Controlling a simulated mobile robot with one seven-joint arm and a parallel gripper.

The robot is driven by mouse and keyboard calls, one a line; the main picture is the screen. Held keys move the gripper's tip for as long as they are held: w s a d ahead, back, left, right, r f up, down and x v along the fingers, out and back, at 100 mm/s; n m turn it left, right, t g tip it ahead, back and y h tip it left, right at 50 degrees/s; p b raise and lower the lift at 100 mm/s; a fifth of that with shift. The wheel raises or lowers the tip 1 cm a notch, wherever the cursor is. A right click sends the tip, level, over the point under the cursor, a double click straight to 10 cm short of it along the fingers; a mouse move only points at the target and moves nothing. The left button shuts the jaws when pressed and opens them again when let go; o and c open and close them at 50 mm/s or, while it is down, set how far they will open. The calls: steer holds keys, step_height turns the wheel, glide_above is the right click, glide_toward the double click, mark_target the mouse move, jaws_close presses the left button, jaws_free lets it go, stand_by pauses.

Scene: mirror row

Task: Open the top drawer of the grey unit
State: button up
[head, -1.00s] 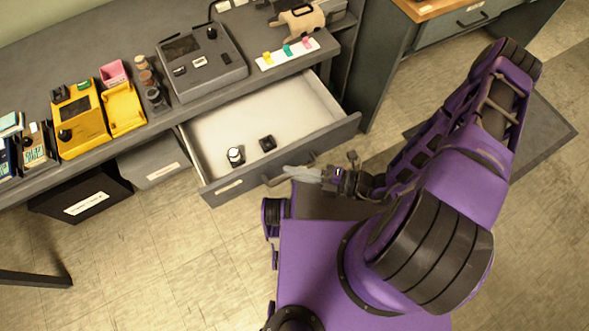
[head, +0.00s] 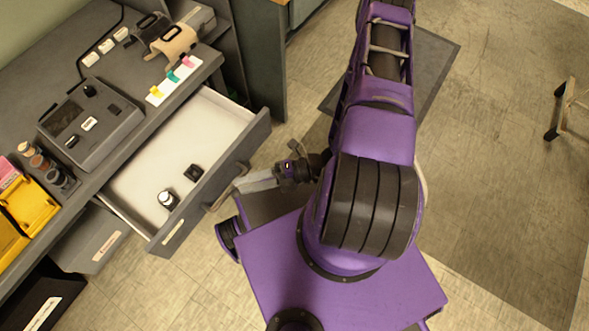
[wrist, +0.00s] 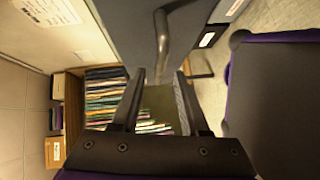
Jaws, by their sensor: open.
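The top drawer of the grey unit stands pulled well out in the head view, its pale interior (head: 190,140) showing. Its grey front (head: 190,215) has a bar handle (head: 240,168). My gripper (head: 236,186) is open at the drawer front, close to the handle. In the wrist view the handle (wrist: 165,35) lies just ahead of my two spread fingers (wrist: 160,80). I cannot tell whether a finger touches it. A small bottle with a white label (head: 167,199) and a small black block (head: 193,172) are inside the drawer.
The worktop carries a grey device (head: 90,120), a strip with coloured tabs (head: 172,80) and a tan tool (head: 175,42). A grey bin (head: 95,240) and a black bin (head: 45,295) are under it. The floor at the right is mostly clear.

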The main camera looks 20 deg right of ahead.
steer(key=v, duration=1.3)
steer(key=shift+s, duration=0.1)
